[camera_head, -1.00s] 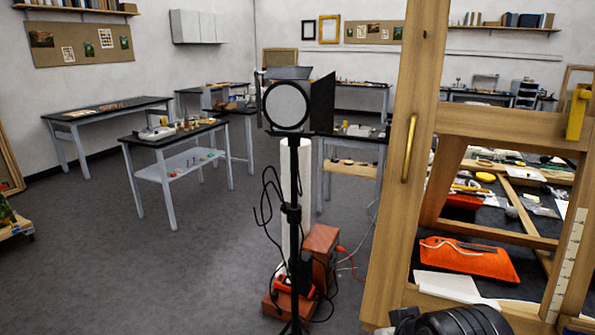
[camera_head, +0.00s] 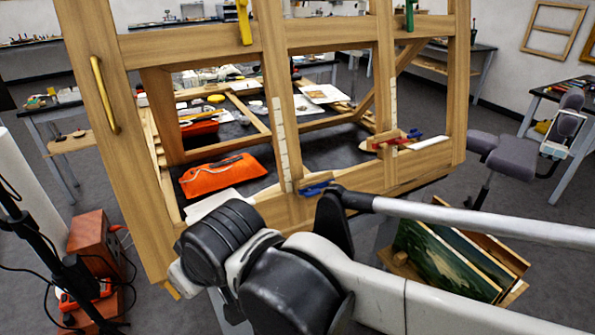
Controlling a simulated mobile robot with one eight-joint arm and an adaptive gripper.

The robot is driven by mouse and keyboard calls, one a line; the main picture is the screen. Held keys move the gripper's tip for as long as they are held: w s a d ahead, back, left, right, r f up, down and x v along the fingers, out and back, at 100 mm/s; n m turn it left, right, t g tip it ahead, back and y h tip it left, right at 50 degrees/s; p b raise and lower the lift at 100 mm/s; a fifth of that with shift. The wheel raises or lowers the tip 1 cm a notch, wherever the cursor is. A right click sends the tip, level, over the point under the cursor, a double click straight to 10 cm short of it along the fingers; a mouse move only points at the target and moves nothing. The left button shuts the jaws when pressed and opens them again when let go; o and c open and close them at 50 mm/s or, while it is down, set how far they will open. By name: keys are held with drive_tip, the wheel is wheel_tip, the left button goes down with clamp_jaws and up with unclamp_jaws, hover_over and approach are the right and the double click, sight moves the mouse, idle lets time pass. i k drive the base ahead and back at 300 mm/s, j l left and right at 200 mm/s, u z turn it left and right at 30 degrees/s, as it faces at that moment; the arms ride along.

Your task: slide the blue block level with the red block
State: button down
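A wooden frame stands before me with two upright white scale strips. A blue block (camera_head: 316,188) sits at the foot of the left strip (camera_head: 284,145), on the lower rail, just above my arm. A red block (camera_head: 386,141) sits by the lower part of the right strip (camera_head: 393,112), higher in the picture than the blue one. A smaller blue piece (camera_head: 414,133) shows just right of the red block. My arm crosses the foreground in front of the frame. I cannot make out my gripper's fingers.
The frame (camera_head: 190,42) carries a brass handle (camera_head: 104,94), a yellow piece (camera_head: 244,22) and a green piece (camera_head: 409,14). An orange pouch (camera_head: 222,175) lies behind it. A lamp stand and red box (camera_head: 97,246) are left. Paintings (camera_head: 447,258) and a chair (camera_head: 505,152) are right.

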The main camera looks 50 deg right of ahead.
sight(321, 180)
drive_tip(key=l+z, duration=0.15)
drive_tip(key=z, duration=0.3)
drive_tip(key=l+z, duration=0.15)
drive_tip(key=z, duration=0.3)
drive_tip(key=l+z, duration=0.15)
drive_tip(key=z, duration=0.3)
